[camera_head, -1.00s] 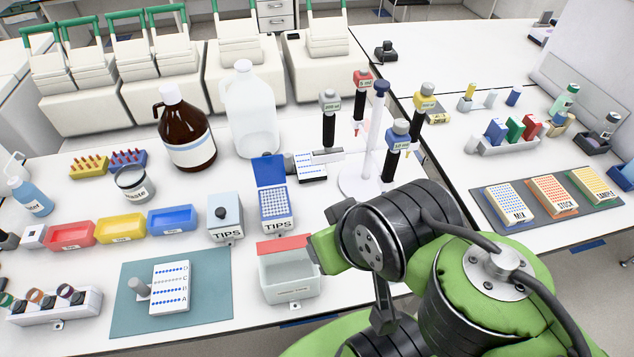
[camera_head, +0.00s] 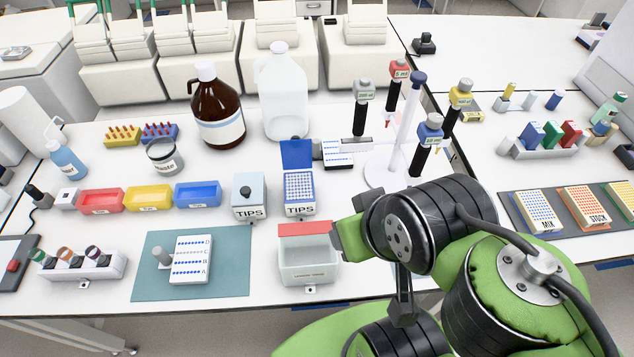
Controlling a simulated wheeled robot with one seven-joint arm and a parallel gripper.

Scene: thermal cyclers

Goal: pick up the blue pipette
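The blue pipette (camera_head: 428,139) hangs on the front side of a white pipette stand (camera_head: 387,176) with a blue-topped post. Its blue head faces me and its dark body points down. Grey, red and yellow pipettes hang around the same post. My green and black arm fills the lower right, in front of and below the blue pipette. My gripper's fingertips do not show, so whether it is open or shut cannot be seen.
A waste box with a red rim (camera_head: 308,259), tip boxes (camera_head: 299,190) and coloured trays (camera_head: 149,198) stand left of my arm. Brown (camera_head: 216,110) and clear (camera_head: 284,95) bottles stand behind. Sample racks (camera_head: 534,211) lie on the right bench.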

